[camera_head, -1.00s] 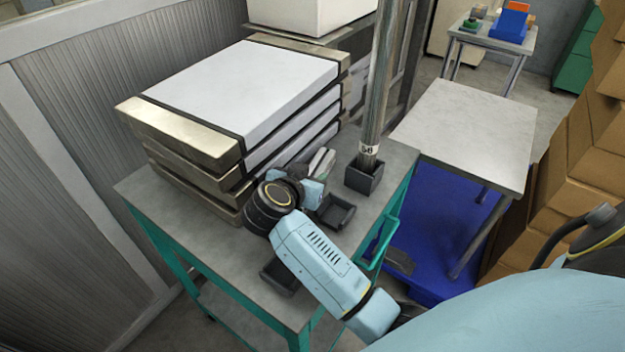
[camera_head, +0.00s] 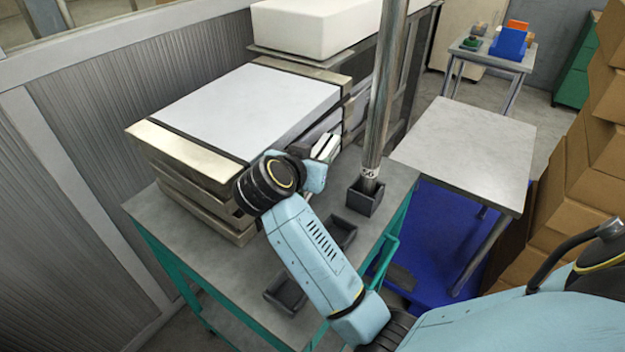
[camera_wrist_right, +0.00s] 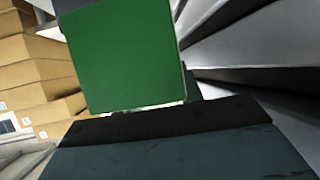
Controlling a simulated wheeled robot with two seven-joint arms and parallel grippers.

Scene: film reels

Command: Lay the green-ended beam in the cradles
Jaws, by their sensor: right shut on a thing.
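My right gripper (camera_head: 318,152) is beside the right side of the stacked white slabs, above the cart top. It is shut on the green-ended beam, whose flat green end (camera_wrist_right: 125,55) fills the upper middle of the right wrist view. In the head view most of the beam is hidden by my wrist and the stack. Two dark, open cradles sit on the cart, one near the middle (camera_head: 349,238) and one closer to its front edge (camera_head: 276,301), partly behind my forearm. My left gripper is not in view.
A tall metal post (camera_head: 385,90) marked 56 stands in a dark square socket (camera_head: 365,200) behind the cradles. White slabs (camera_head: 250,108) with metal ends are stacked on the left of the cart (camera_head: 190,220). Cardboard boxes (camera_head: 580,190) are piled at right.

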